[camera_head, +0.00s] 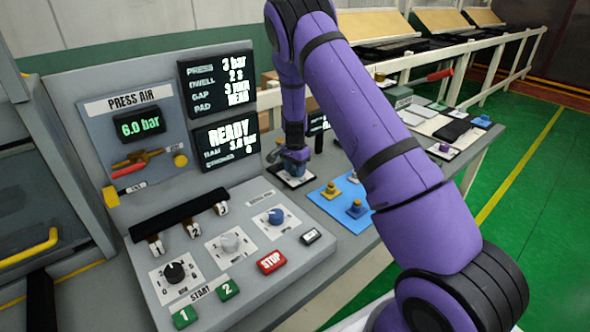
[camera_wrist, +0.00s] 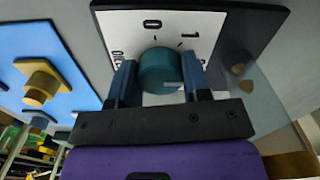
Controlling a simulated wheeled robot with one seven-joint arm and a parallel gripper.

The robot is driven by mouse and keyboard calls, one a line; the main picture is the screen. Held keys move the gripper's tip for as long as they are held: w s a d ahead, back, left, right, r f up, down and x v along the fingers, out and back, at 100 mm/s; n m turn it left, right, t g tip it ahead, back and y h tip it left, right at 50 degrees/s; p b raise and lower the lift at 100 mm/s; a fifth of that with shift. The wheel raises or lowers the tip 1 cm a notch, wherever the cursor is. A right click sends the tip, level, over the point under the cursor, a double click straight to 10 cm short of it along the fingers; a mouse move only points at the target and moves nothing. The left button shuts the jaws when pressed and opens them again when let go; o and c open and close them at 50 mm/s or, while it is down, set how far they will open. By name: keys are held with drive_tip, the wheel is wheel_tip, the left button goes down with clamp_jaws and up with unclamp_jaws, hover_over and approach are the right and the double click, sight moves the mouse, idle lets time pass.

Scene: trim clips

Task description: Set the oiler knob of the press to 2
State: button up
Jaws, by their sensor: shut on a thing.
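A teal round knob (camera_wrist: 160,69) stands on a white dial plate (camera_wrist: 205,20) with a dark border in the wrist view. The marks 0 and 1 show beyond the knob; other marks are partly hidden and too small to read. A small pale mark shows low on the knob's right side. My gripper (camera_wrist: 158,82) has one finger on each side of the knob and is shut on it. In the head view my gripper (camera_head: 294,157) is down at this plate (camera_head: 291,181), right of the press console, and hides most of the knob. I cannot read an oiler label.
The console (camera_head: 245,275) at left carries a black knob (camera_head: 175,272), a grey knob (camera_head: 229,242), a blue knob (camera_head: 276,216), a red STOP button (camera_head: 271,262) and green START buttons. Displays stand behind.

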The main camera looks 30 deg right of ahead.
sight(295, 168)
drive_tip(key=o, duration=0.9)
drive_tip(key=shift+r, duration=0.1)
wheel_tip(295, 168, up, 11)
drive_tip(key=shift+f, duration=0.2)
